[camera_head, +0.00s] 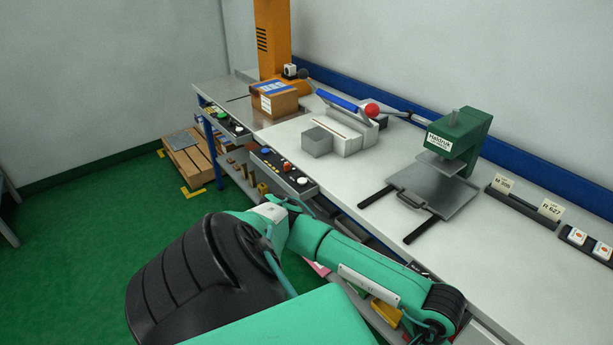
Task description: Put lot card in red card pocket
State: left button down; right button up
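Two small pale cards stand in a dark rack (525,202) on the right part of the bench. One card (502,185) appears to read "M 208", the other card (550,210) "R 627". I cannot tell which is the lot card. I do not make out a red card pocket. A small pinkish-red patch (318,268) shows below the bench, mostly hidden behind my arm, and I cannot tell what it is. One green and black arm of mine crosses the lower middle of the view. Neither gripper can be made out.
A green press (460,135) with a grey plate (435,190) stands left of the rack. A sealer with a red knob (372,110), a cardboard box (274,100) and a button panel (284,172) lie farther left. Bare bench (510,265) shows in front of the rack.

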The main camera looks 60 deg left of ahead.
aim_at(254, 94)
jog(key=j+u, duration=0.1)
jog(key=j, duration=0.4)
jog(key=j+u, duration=0.15)
jog(key=j, duration=0.4)
jog(key=j+u, duration=0.1)
jog(key=j, duration=0.4)
jog(key=i+j+u, duration=0.15)
jog(key=j, duration=0.35)
jog(key=j+u, duration=0.1)
jog(key=j, duration=0.4)
jog(key=i+j+u, duration=0.15)
jog(key=j, duration=0.35)
jog(key=i+j+u, duration=0.1)
jog(key=j, duration=0.4)
jog(key=i+j+u, duration=0.15)
jog(key=j, duration=0.3)
